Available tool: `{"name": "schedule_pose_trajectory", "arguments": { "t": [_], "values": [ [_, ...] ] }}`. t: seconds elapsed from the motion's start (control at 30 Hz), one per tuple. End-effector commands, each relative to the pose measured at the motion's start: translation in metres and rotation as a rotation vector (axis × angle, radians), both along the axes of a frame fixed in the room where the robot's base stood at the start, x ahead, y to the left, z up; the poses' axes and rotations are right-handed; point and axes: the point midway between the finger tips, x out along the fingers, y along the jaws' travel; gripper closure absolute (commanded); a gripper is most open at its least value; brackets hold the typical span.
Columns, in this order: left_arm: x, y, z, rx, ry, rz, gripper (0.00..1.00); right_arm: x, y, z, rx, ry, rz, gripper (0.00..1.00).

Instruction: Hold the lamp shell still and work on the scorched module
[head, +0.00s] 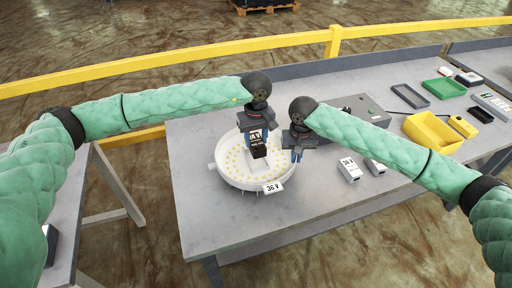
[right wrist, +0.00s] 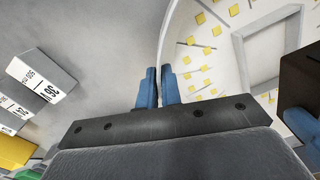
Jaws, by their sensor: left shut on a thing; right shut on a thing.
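The lamp shell (head: 228,176) is a round white dish with yellow squares inside and a "36 V" tag on its front rim; it lies on the bench. My left gripper (head: 257,140) is shut on a dark, brown-black module (head: 259,151) over the shell's middle. The module's dark side also shows at the right of the right wrist view (right wrist: 301,78). A pale square frame (right wrist: 240,50) in the shell shows there too. My right gripper (head: 297,155) is shut on the shell's rim; its blue fingertips (right wrist: 158,85) are close together with the rim between them.
Two white modules (head: 349,170) stand right of the shell; one reads "36 V" in the right wrist view (right wrist: 40,73), the other "24 V". A grey control box (head: 350,112) stands behind. A yellow bin (head: 432,132) and green tray (head: 444,89) are farther right. The bench's front left is clear.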

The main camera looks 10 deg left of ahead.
Motion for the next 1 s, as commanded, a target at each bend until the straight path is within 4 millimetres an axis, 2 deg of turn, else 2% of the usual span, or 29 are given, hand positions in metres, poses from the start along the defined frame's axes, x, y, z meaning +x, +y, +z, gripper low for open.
{"name": "schedule_pose_trajectory", "arguments": {
  "t": [0.1, 0.3, 0.63, 0.67, 0.77, 1.0],
  "values": [
    [0.001, 0.000, 0.021, 0.000, -0.002, 0.000, 0.88, 0.000, 0.000, 0.000, 0.000, -0.001, 0.000, 1.00],
    [0.000, 0.000, 0.039, 0.000, -0.001, 0.000, 0.88, 0.000, 0.000, 0.000, 0.000, -0.001, 0.000, 1.00],
    [0.000, 0.000, 0.042, 0.000, 0.000, 0.000, 0.88, 0.000, 0.000, 0.001, 0.000, -0.001, 0.000, 1.00],
    [0.000, 0.000, 0.042, 0.000, 0.000, 0.000, 0.88, 0.000, 0.000, 0.001, 0.000, -0.001, 0.000, 0.88],
    [0.000, 0.000, 0.042, 0.000, 0.000, 0.000, 0.88, 0.000, 0.000, 0.000, 0.000, -0.001, 0.000, 0.68],
    [0.000, 0.000, 0.042, 0.000, 0.000, 0.000, 0.88, 0.000, 0.000, 0.000, 0.000, 0.000, 0.000, 0.68]
  ]
}}
